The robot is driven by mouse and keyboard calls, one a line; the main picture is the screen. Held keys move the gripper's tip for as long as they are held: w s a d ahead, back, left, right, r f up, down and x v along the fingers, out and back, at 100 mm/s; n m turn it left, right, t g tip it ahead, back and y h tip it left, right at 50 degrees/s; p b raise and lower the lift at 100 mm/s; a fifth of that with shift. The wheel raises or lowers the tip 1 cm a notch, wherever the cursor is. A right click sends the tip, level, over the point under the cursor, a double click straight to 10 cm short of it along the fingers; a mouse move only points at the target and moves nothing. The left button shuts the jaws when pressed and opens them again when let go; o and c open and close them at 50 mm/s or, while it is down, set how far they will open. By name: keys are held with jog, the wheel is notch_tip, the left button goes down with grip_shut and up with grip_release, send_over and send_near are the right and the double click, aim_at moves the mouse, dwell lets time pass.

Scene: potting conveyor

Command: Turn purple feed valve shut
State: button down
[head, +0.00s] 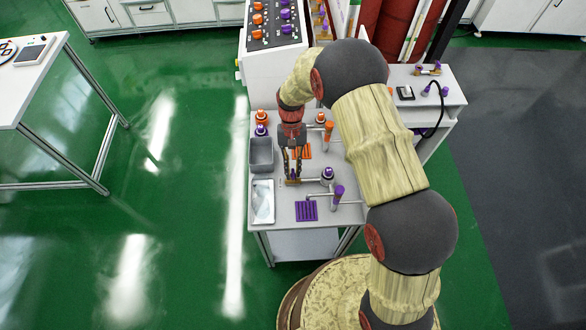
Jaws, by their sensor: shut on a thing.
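My gripper (292,172) points down over the middle of the white workbench (285,224). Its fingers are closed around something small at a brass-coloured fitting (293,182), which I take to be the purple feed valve. The fingers hide the handle, so its angle cannot be told. A round purple-and-white piece (327,174) stands just right of the fitting. A purple-topped post (338,193) rises to its lower right, and a purple slotted grate (306,211) lies in front.
An orange-topped post (327,132) and orange grate (303,150) sit behind. A knob panel (272,22) stands at the back. A side table (440,72) is at right. Green floor at left is open.

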jog(key=c, duration=2)
grip_release()
jog(key=shift+f, duration=0.1)
jog(key=shift+o, duration=0.4)
jog(key=v, duration=1.2)
